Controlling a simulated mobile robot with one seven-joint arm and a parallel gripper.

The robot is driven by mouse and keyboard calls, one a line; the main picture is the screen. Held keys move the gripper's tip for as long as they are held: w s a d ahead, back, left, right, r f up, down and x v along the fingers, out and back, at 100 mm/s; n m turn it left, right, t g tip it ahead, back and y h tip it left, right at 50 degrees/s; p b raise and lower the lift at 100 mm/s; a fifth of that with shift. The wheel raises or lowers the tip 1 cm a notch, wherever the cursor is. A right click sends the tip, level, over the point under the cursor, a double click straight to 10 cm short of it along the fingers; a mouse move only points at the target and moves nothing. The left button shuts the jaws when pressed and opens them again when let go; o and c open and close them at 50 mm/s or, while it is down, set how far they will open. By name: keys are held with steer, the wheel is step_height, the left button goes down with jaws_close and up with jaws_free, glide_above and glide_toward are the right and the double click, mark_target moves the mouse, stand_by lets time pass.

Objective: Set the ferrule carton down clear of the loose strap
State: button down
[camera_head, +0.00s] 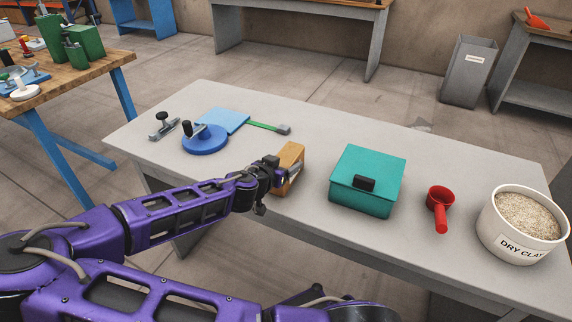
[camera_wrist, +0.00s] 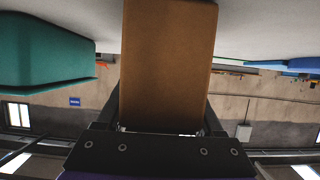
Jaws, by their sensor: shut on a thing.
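The ferrule carton appears to be the tan-brown box (camera_head: 290,158) near the front edge of the grey table, left of the teal box. My gripper (camera_head: 284,174) is shut on it, with a finger on either side. In the wrist view the carton (camera_wrist: 168,60) fills the middle between the jaws. Whether its underside touches the tabletop, I cannot tell. The loose strap seems to be the green band (camera_head: 264,126) with a grey end, lying flat behind the carton and apart from it. Its left end meets a light blue flat piece (camera_head: 222,120).
A teal box (camera_head: 367,180) with a black handle stands right of the carton. Further right are a red scoop (camera_head: 439,203) and a tub of dry clay (camera_head: 520,226). A blue disc (camera_head: 204,141) and a grey clamp-like tool (camera_head: 163,127) lie left. The table (camera_head: 345,135) is bare behind the teal box.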

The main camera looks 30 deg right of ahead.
steer(key=shift+f, duration=0.2)
jaws_free()
steer(key=shift+r, duration=0.15)
steer(key=shift+r, duration=0.2)
steer(key=p+v, duration=0.1)
steer(key=v, duration=1.1)
steer(key=shift+f+p, duration=0.15)
steer(key=shift+p, duration=0.25)
